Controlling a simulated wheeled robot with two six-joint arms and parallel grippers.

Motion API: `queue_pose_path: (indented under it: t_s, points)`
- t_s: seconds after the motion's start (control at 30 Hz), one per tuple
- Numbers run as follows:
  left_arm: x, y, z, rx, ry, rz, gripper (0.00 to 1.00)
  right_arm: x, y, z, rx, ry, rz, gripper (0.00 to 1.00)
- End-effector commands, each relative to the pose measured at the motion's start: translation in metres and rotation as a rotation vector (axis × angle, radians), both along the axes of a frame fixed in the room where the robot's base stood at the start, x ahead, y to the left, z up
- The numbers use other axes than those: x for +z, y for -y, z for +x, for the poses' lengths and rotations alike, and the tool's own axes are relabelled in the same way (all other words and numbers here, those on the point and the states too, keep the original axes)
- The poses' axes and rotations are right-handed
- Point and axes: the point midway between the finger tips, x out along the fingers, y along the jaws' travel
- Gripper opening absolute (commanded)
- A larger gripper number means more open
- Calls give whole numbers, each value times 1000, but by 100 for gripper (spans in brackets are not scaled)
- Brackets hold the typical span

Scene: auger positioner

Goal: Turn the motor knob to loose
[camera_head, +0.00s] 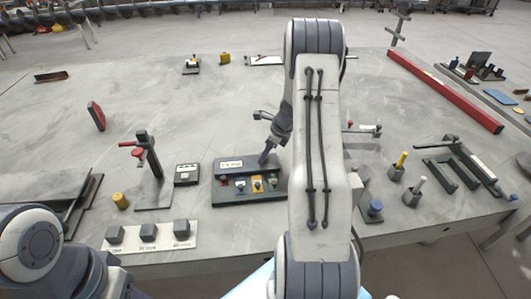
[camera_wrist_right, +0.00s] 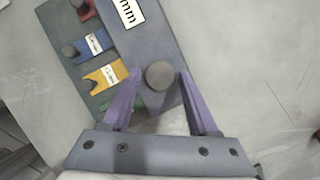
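A dark grey control panel (camera_head: 222,192) lies on the table near the middle, with a white label and a row of coloured plates. In the right wrist view the panel (camera_wrist_right: 150,40) shows at upper left. A round grey knob (camera_wrist_right: 160,75) sits on its plain part, beside the coloured plates. I cannot read which knob is the motor's. My right gripper (camera_head: 265,157) is over the panel's right end. In the wrist view the right gripper's (camera_wrist_right: 160,72) purple fingers stand open on either side of the round knob, with small gaps. My left gripper is outside the head view.
A small dark box (camera_head: 187,174) and a red-handled stand (camera_head: 150,160) are left of the panel. Three grey blocks on a white strip (camera_head: 165,243) lie at the front. A blue-topped knob (camera_head: 375,208) and a long red bar (camera_head: 440,88) are right. The table behind is mostly clear.

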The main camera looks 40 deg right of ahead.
Motion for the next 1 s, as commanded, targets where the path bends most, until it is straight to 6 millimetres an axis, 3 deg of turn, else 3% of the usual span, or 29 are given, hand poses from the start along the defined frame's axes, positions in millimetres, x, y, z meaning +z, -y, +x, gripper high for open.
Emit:
queue_pose_path:
  t_s: [0.03, 0.13, 0.57, 1.0]
  points:
    - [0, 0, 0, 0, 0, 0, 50, 0, 0, 0, 0, 0, 0, 36]
    - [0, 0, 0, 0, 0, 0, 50, 0, 0, 0, 0, 0, 0, 0]
    - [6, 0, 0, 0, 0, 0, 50, 1, 2, 0, 89, 0, 0, 0]
    - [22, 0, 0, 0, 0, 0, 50, 2, 5, 3, 461, 1, -1, 0]
